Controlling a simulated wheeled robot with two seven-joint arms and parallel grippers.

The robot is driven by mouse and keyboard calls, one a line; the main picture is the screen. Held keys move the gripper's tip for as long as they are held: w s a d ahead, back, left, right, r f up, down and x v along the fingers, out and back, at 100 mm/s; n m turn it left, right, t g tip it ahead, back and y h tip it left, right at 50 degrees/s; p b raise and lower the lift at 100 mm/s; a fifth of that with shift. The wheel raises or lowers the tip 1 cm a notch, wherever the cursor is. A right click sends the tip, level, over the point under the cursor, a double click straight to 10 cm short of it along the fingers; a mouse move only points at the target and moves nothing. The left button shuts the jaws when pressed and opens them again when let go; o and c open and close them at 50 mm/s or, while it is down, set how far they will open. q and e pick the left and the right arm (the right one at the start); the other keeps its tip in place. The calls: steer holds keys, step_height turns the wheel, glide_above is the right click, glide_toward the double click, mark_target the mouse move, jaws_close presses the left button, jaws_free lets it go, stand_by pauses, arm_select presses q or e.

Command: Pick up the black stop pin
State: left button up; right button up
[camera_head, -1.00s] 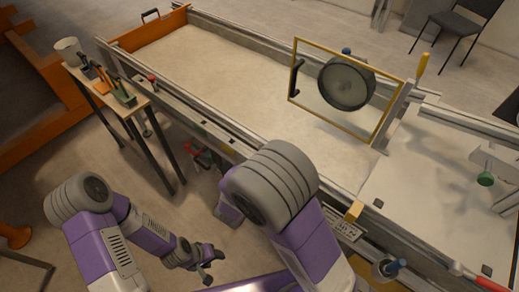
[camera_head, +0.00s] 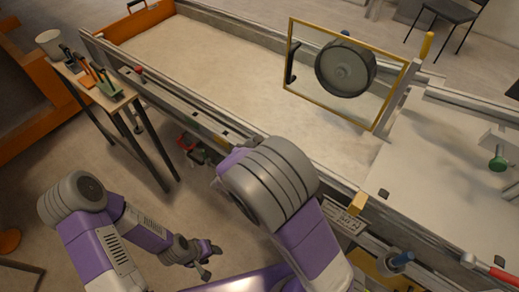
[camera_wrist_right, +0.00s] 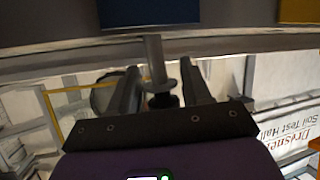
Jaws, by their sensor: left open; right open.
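In the right wrist view, a grey upright rod with a round flange (camera_wrist_right: 158,86) stands between the fingers of my right gripper (camera_wrist_right: 160,64). A small black piece (camera_wrist_right: 164,100) shows just below the flange. It may be the black stop pin, but I cannot tell for sure. The right fingers are apart, one on each side of the rod; whether they touch it is unclear. In the head view my right arm hides its own gripper. My left gripper (camera_head: 207,253) is open and empty, low over the floor, away from the sandbed.
The long sandbed (camera_head: 215,60) fills the back. A gold-framed clear panel (camera_head: 287,62) stands across it before a dark wheel (camera_head: 345,67). A side table (camera_head: 78,76) holds tools and a white cup (camera_head: 50,43).

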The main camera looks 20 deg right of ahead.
steer(key=shift+r, duration=0.1)
jaws_close()
